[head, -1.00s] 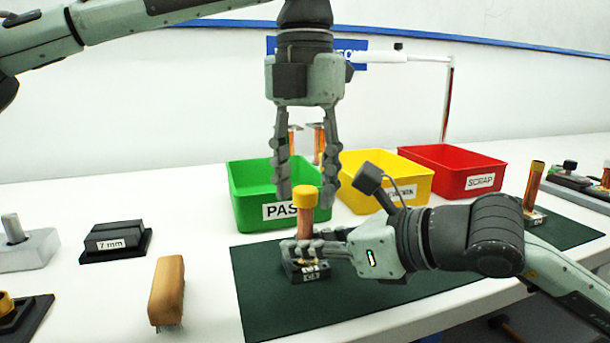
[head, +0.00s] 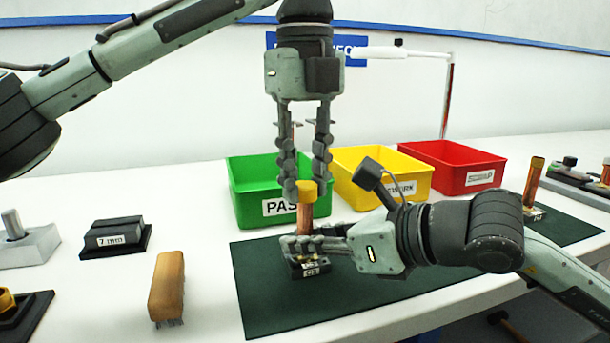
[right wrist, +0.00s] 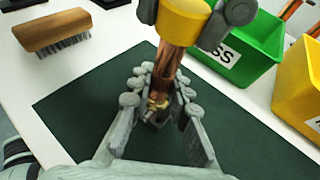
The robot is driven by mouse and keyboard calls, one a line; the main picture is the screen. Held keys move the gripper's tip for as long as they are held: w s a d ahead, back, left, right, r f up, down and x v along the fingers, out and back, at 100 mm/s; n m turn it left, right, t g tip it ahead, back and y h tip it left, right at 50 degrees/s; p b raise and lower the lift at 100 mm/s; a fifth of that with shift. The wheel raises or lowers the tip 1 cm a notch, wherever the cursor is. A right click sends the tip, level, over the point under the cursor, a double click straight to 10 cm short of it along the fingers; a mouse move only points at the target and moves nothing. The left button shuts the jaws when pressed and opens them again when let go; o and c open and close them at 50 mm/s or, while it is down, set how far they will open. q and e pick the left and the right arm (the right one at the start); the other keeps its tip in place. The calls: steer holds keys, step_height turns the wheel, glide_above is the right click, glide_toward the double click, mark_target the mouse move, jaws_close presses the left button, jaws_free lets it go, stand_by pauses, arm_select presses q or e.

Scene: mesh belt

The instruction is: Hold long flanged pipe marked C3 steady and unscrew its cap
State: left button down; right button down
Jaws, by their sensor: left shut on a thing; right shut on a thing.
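The long flanged pipe (head: 306,220) is a copper tube standing upright in a dark block (head: 310,268) on the green mat. A yellow cap (head: 306,189) sits on its top; the cap also shows in the right wrist view (right wrist: 182,20). My left gripper (head: 306,190) comes down from above and is shut on the cap. My right gripper (head: 304,246) comes in from the right and is shut around the lower pipe (right wrist: 165,70), just above the block. The fingers hide part of the pipe's foot, and I cannot read the block's label clearly.
Green (head: 240,190), yellow (head: 420,185) and red (head: 455,160) bins stand behind the mat (head: 262,300). A wooden brush (head: 167,285) and a black block marked 7 mm (head: 113,237) lie to the left. Another copper pipe (head: 532,180) stands at the right.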

arm_select(q)
steer(key=n, duration=2.4)
steer(key=shift+n, duration=0.4)
steer(key=n, duration=0.4)
steer(key=shift+r+n, duration=0.1)
steer(key=shift+n, duration=0.3)
steer(key=n, duration=0.4)
steer(key=shift+n, duration=0.4)
steer(key=n, duration=0.4)
steer(key=shift+n, duration=0.3)
steer(key=n, duration=0.3)
